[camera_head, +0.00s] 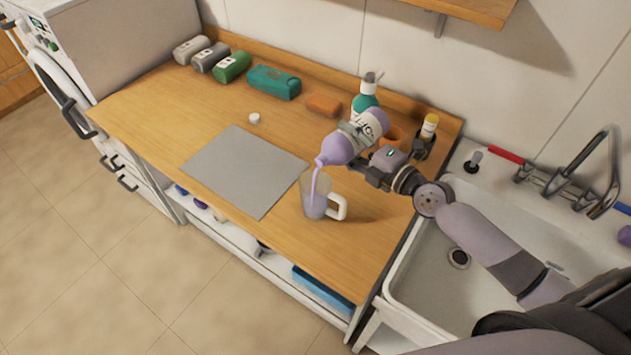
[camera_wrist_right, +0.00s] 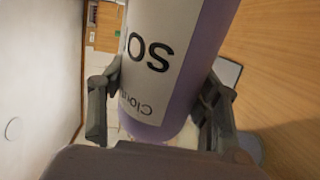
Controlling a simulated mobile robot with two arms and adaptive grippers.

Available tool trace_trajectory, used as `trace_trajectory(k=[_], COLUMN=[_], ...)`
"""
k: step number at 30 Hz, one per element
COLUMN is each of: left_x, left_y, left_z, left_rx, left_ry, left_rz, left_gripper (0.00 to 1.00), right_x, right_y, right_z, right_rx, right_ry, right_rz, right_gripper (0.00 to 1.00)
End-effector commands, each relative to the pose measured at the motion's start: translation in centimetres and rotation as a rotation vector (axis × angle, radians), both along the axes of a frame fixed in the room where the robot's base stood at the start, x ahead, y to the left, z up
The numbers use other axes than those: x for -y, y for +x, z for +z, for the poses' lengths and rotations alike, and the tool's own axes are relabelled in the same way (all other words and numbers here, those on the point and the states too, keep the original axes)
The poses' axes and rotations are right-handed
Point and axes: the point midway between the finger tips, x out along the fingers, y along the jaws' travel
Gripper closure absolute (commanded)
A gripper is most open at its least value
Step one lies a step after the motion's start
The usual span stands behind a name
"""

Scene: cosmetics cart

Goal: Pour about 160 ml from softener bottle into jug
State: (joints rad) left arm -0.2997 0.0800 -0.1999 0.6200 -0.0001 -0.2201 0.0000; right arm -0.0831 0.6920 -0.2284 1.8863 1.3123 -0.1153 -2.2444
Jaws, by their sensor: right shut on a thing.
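The softener bottle (camera_head: 343,145) is purple with a white label and is tipped over, its neck down to the left above the jug. A purple stream runs from its mouth into the jug (camera_head: 314,193). The jug is clear with a white handle, stands upright on the wooden counter and has purple liquid in it; its level is hard to read. My right gripper (camera_head: 384,167) is shut around the bottle's body. In the right wrist view the bottle (camera_wrist_right: 165,70) sits between the two fingers (camera_wrist_right: 160,110). My left gripper is not in view.
A grey mat (camera_head: 245,170) lies left of the jug, with a white cap (camera_head: 254,118) behind it. A sink (camera_head: 440,300) is at right.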

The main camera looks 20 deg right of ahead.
Motion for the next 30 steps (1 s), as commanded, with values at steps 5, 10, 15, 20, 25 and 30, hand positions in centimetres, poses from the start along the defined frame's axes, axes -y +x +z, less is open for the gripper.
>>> trace_trajectory(k=[5, 10, 15, 20, 25, 30], left_x=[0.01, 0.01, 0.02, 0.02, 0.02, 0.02], left_y=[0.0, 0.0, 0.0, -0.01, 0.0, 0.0], left_z=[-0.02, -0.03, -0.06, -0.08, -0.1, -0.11], left_rx=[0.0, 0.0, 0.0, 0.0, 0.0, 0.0], left_ry=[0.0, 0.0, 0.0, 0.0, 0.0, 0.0], left_rz=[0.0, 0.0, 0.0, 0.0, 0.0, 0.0], left_gripper=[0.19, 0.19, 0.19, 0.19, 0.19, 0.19], right_x=[-0.01, -0.02, -0.04, -0.05, -0.06, -0.08], right_y=[0.04, 0.04, 0.03, 0.02, 0.01, 0.01], right_z=[0.19, 0.18, 0.16, 0.16, 0.14, 0.14], right_rx=[0.008, 0.012, 0.016, 0.02, 0.024, 0.029], right_ry=[-0.008, -0.016, -0.024, -0.032, -0.039, -0.049], right_rz=[0.0, -0.001, 0.0, -0.001, 0.0, 0.0], right_gripper=[0.9, 0.9, 0.9, 0.9, 0.9, 0.9])
